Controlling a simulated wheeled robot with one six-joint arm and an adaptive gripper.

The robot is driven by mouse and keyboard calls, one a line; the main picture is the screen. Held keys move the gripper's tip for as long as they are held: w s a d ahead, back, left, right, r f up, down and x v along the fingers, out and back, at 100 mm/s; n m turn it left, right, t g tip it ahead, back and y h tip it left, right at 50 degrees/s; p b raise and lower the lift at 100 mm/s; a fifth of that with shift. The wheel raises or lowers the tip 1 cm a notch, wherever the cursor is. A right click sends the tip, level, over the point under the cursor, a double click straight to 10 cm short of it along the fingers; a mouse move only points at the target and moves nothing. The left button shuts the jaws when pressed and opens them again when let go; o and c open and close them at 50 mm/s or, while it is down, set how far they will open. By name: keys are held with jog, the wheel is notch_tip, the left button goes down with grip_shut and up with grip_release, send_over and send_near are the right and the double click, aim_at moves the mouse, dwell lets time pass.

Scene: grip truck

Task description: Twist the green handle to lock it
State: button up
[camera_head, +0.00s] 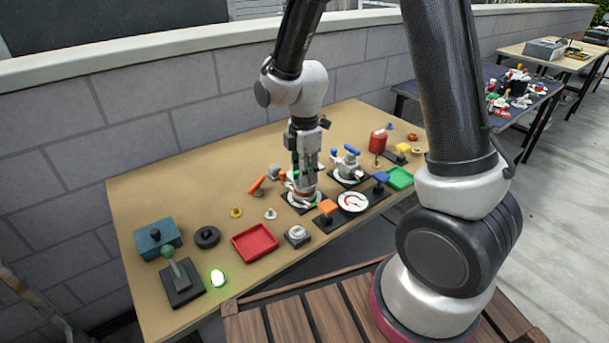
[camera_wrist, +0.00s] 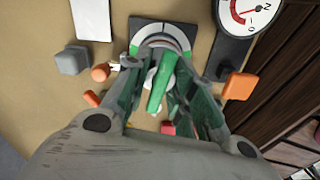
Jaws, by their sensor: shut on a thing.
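The green handle (camera_wrist: 160,84) sits on a black plate with a white and grey dial ring (camera_wrist: 161,38). Green marks show near the ring's sides. In the wrist view the handle points up and slightly right. My gripper (camera_wrist: 163,80) reaches down around the handle, one finger on each side, and is shut on it. In the head view my gripper (camera_head: 306,172) is over the dial plate (camera_head: 303,204), and the fingers hide most of the handle.
A round gauge (camera_head: 352,202) stands close right of the dial, with an orange block (camera_head: 328,207) in front. A blue-handled valve (camera_head: 347,164) is behind right. A red tray (camera_head: 255,242) and a green-knobbed lever (camera_head: 178,274) are left. The table's back left is clear.

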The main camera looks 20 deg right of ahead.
jog(key=m, duration=1.8)
jog(key=shift+m, duration=0.3)
jog(key=o, duration=0.7)
jog(key=shift+r, duration=3.75)
